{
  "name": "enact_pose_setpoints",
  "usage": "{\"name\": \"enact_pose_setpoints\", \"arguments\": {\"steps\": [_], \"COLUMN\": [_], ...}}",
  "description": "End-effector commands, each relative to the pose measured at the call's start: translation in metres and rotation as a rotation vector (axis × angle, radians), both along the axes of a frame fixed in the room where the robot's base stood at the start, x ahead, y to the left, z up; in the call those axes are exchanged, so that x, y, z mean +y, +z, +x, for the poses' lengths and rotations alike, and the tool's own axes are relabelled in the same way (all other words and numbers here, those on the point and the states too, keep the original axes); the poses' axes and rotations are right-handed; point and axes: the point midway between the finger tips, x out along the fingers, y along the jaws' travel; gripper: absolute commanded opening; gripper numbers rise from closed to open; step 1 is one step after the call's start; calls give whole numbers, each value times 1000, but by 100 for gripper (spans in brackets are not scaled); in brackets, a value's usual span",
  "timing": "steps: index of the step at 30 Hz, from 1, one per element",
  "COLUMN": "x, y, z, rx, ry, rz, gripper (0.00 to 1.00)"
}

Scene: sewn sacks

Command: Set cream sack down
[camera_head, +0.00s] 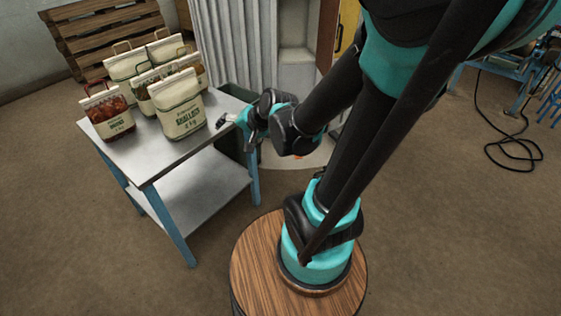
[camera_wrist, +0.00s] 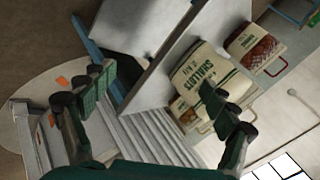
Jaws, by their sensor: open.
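In the wrist view, the cream sack (camera_wrist: 200,72) appears sideways, beyond my fingers and nearer the right one. My gripper (camera_head: 226,120) is to the right of the sack at the table's edge, apart from it. In the wrist view, my gripper (camera_wrist: 168,95) has its fingers spread wide with nothing held between them. The sack's far side is hidden.
A red-filled sack (camera_head: 108,112) stands left of the cream sack, and several other sacks (camera_head: 125,65) stand close behind. The table's front part is bare. A lower shelf (camera_head: 200,185) is empty. A wooden pallet (camera_head: 100,30) leans behind the table.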

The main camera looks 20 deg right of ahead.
Motion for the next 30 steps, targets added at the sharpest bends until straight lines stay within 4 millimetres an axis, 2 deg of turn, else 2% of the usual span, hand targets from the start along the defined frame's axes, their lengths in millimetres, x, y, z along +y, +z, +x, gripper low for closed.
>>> {"name": "enact_pose_setpoints", "arguments": {"steps": [1, 3, 6, 10, 14, 24, 30], "x": [-24, -54, -89, -115, -121, -120, -120], "y": [-15, -33, -48, -57, -58, -58, -58], "z": [-21, -47, -76, -98, -103, -102, -102], "rx": [12, 40, 90, 138, 152, 149, 149], "ry": [71, 173, 288, 373, 396, 394, 393], "rz": [-151, -340, -533, -664, -697, -694, -694], "gripper": [86, 86, 86, 86, 86, 85, 60]}}
